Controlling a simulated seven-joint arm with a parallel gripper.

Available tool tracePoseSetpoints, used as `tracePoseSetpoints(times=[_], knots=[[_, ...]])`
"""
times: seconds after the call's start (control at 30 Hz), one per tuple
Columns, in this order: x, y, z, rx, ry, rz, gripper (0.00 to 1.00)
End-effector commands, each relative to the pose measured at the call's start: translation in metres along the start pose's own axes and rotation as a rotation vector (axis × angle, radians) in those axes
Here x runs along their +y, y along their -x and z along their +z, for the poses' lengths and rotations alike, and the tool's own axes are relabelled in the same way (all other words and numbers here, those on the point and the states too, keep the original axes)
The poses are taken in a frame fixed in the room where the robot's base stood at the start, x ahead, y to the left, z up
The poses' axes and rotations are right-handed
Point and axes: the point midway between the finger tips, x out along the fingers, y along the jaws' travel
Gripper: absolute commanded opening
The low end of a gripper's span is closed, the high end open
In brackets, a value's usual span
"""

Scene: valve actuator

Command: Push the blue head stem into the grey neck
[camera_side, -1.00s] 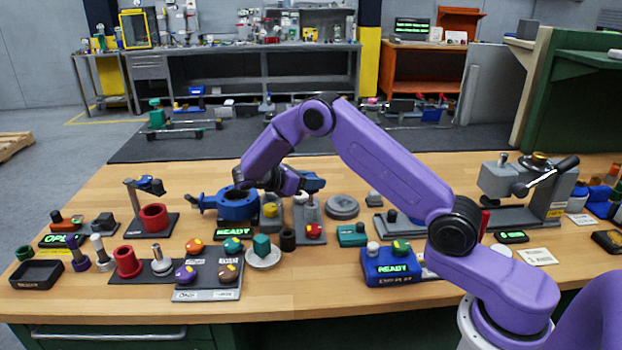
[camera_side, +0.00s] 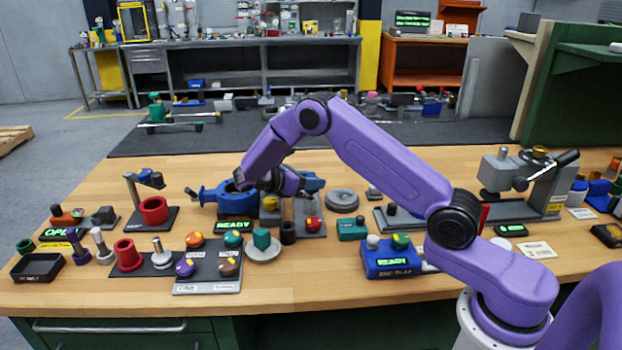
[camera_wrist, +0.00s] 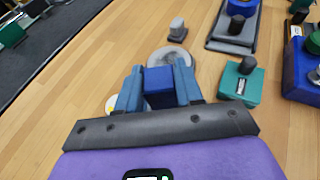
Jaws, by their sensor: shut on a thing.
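My gripper (camera_wrist: 158,76) is shut on a blue block-shaped head (camera_wrist: 158,88), which sits between its two blue-grey fingers in the wrist view. The head's stem is hidden in both views. I cannot tell whether the stem touches or is inside the neck.
A blue ring-shaped valve body (camera_side: 218,198) stands left of my gripper. A red button (camera_side: 313,223) is just below it. A round grey disc (camera_side: 342,200) and a teal box (camera_side: 352,229) lie to the right.

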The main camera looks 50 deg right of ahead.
Motion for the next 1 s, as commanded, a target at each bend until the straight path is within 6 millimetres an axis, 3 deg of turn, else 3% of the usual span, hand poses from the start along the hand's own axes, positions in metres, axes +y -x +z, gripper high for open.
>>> tracePoseSetpoints(times=[0.9, 0.93, 1.0], knots=[[0.0, -0.007, -0.018, -0.001, -0.001, 0.0, 0.02], [0.0, -0.007, -0.018, -0.001, -0.001, 0.0, 0.39], [0.0, -0.007, -0.018, 0.0, -0.001, 0.0, 0.62]])
